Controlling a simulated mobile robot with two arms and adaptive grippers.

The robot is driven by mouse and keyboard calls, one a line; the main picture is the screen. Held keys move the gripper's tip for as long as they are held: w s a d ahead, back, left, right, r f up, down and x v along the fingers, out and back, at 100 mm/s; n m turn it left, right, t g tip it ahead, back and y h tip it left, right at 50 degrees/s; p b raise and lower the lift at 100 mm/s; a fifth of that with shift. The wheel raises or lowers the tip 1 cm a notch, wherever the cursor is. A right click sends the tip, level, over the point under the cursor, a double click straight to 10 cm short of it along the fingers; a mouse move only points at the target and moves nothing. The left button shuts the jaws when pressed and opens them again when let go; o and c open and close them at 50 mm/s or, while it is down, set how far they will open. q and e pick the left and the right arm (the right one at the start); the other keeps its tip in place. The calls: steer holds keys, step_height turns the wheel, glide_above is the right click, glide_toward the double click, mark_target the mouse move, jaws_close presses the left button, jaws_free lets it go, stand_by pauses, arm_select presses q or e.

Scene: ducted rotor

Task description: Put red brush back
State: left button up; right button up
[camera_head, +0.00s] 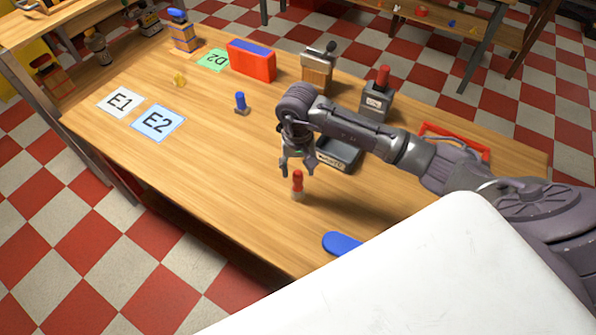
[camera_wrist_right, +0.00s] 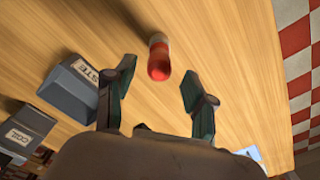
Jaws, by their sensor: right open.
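The red brush (camera_head: 297,182), with a red body and a pale end, stands upright on the wooden table (camera_head: 200,180) toward its front edge. In the right wrist view the brush (camera_wrist_right: 159,62) shows just beyond the fingertips, roughly centred between them. My right gripper (camera_head: 297,164) points down just above the brush. Its two fingers are apart with nothing between them, and it also shows in the wrist view (camera_wrist_right: 157,80). I cannot tell whether any finger touches the brush. My left gripper is not in view.
A grey labelled bin (camera_head: 338,156) sits close beside my right gripper. A grey box with a red top (camera_head: 376,98), a wooden holder (camera_head: 317,72) and a red box (camera_head: 251,62) stand behind. A blue-topped piece (camera_head: 240,102) and cards E1 (camera_head: 120,101), E2 (camera_head: 157,122) lie left.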

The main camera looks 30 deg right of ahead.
step_height(320, 180, up, 10)
steer(key=b, duration=0.3)
stand_by(0.5)
